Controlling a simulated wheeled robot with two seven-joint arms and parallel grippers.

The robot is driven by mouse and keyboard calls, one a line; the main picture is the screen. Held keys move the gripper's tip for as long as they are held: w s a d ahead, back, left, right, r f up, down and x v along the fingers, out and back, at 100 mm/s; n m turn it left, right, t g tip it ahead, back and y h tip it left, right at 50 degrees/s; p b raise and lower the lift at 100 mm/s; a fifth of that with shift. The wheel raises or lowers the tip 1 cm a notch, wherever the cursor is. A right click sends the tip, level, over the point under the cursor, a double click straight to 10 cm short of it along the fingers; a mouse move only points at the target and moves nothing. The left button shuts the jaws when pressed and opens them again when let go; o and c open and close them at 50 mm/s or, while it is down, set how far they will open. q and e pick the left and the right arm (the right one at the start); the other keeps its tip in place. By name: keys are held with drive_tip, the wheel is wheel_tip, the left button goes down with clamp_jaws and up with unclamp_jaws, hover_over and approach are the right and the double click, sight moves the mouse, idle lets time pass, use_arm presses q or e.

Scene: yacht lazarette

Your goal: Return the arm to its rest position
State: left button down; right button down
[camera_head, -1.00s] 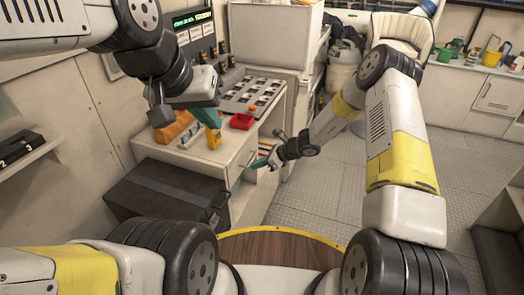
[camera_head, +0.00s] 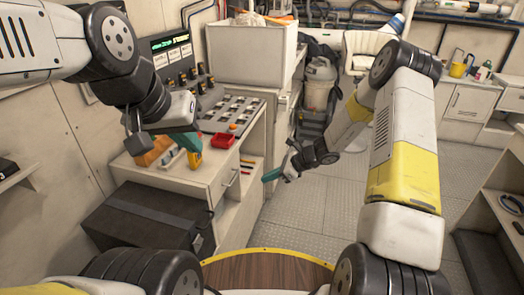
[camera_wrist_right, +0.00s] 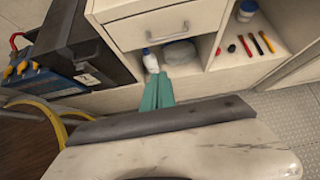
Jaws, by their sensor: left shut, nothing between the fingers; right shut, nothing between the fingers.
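My right arm reaches down at the right of the head view, with a bend at the top. Its gripper (camera_head: 271,175) has teal fingers, closed together and empty, in front of the cabinet's right side. In the right wrist view the closed teal fingers (camera_wrist_right: 157,91) point toward the open shelf below a drawer (camera_wrist_right: 153,27), with nothing between them. My left gripper (camera_head: 186,141) is over the cabinet top at the left, shut and empty. Its fingers overlap a yellow and teal item (camera_head: 194,158) in the picture; whether they touch cannot be told.
A red tray (camera_head: 223,141) and an orange item (camera_head: 153,153) are on the cabinet top. A black case (camera_head: 140,218) stands in front. The shelf holds a white bottle (camera_wrist_right: 150,61) and several coloured-handled tools. Open floor (camera_head: 320,205) lies right of the cabinet.

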drive_tip(key=s+d+r+n+h, duration=0.15)
drive_tip(key=s+r+n, duration=0.4)
drive_tip(key=r, duration=0.55)
drive_tip(key=s+d+r+n+h, duration=0.15)
drive_tip(key=s+r+n, duration=0.35)
drive_tip(key=r, duration=0.6)
drive_tip(key=s+d+r+n+t+h, duration=0.1)
drive_tip(key=s+d+r+n+h, duration=0.1)
drive_tip(key=s+d+r+n, duration=0.3)
drive_tip(key=s+d+r+n+t+h, duration=0.2)
drive_tip(key=s+d+r+n, duration=0.3)
drive_tip(key=s, duration=0.8)
drive_tip(key=shift+s+r+n+t, duration=0.25)
drive_tip(key=shift+r+n, duration=0.3)
drive_tip(key=shift+r, duration=0.3)
